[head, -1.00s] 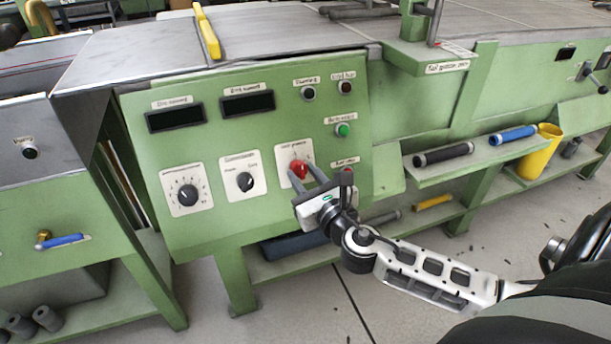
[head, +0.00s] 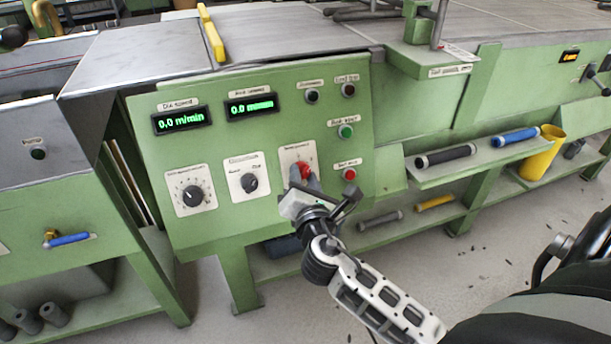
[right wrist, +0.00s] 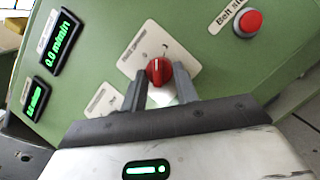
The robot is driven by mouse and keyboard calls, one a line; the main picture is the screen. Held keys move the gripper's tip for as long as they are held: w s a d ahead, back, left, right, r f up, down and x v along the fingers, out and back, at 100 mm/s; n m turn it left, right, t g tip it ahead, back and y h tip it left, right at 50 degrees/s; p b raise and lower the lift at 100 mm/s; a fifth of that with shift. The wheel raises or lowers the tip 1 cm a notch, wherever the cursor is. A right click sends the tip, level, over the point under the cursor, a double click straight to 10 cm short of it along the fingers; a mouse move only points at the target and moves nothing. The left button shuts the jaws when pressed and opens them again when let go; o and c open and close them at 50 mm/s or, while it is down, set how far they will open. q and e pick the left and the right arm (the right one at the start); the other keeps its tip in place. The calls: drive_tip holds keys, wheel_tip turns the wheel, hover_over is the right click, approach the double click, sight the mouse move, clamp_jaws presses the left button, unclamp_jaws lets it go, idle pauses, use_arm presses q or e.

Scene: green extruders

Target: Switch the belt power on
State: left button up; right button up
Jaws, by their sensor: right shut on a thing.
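The red rotary knob (head: 304,171) sits on a white plate on the sloped green control panel (head: 240,215). In the right wrist view the red knob (right wrist: 159,71) lies between the fingertips. My right gripper (head: 300,178) is shut on the red knob, with its wrist rolled. It also shows in the right wrist view (right wrist: 160,85). Two displays, the left one (head: 182,120) and the right one (head: 250,105), are lit green; the left reads 0.0 m/min. My left gripper is not in view.
A red button (head: 349,174) is close right of the gripper, below a green button (head: 346,131). Two black dials, one (head: 193,195) and another (head: 249,182), are to the left. A shelf (head: 480,156) with rollers and a yellow cup (head: 540,153) is at right.

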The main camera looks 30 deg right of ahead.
drive_tip(key=shift+a+r+m, duration=0.1)
drive_tip(key=shift+m, duration=0.4)
drive_tip(key=shift+m+g+h+p, duration=0.3)
drive_tip(key=shift+m+g, duration=0.1)
drive_tip(key=shift+m, duration=0.3)
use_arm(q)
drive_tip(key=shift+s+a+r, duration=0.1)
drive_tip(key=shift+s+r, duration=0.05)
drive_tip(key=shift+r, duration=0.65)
use_arm(e)
drive_tip(key=shift+m, duration=0.4)
drive_tip(key=o, duration=1)
drive_tip(key=shift+c, duration=0.2)
